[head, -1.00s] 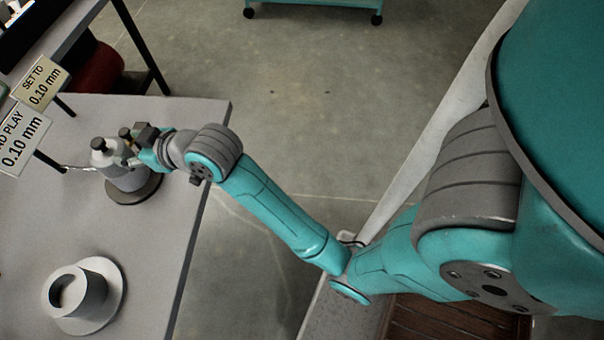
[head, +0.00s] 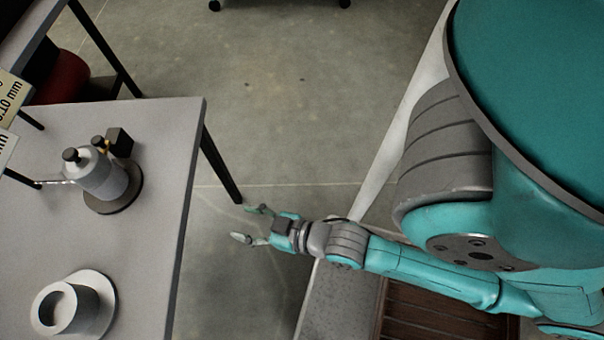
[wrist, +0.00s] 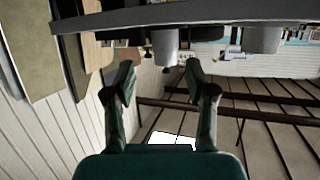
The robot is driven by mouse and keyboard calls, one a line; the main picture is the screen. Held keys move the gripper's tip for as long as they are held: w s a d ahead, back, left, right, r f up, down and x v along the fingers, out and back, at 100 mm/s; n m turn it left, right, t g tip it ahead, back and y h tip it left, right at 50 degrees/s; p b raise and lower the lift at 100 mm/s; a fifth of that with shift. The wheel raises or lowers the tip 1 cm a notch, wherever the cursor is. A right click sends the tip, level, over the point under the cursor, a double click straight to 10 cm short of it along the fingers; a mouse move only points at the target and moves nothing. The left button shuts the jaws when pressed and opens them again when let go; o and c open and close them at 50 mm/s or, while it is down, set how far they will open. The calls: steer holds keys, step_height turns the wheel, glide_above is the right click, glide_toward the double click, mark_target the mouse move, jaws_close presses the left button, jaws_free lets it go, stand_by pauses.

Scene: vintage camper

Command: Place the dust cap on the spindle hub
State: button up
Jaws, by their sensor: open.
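A grey cylindrical assembly (head: 100,178) stands upright on a dark round base near the back of the table, with a black knob on top and a black block beside it. A pale hollow cylinder with a wide round flange (head: 92,309) stands at the front left of the table, its opening facing up. I cannot tell for sure which is the spindle hub or the dust cap. My gripper (head: 250,224) is open and empty, off the table's right side over the floor. Its spread fingers (wrist: 160,85) show in the wrist view, which looks upside down, with nothing between them.
The grey table (head: 165,185) has bare room between the two parts and along its right edge. A table leg (head: 222,165) stands near my gripper. Label cards (head: 10,95) stand at the left. A thin rod (head: 50,183) reaches towards the grey assembly. Open floor lies behind.

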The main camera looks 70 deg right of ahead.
steer(key=f+v, duration=0.1)
steer(key=v, duration=1.3)
steer(key=shift+s+a+r, duration=0.15)
steer(key=shift+s, duration=0.35)
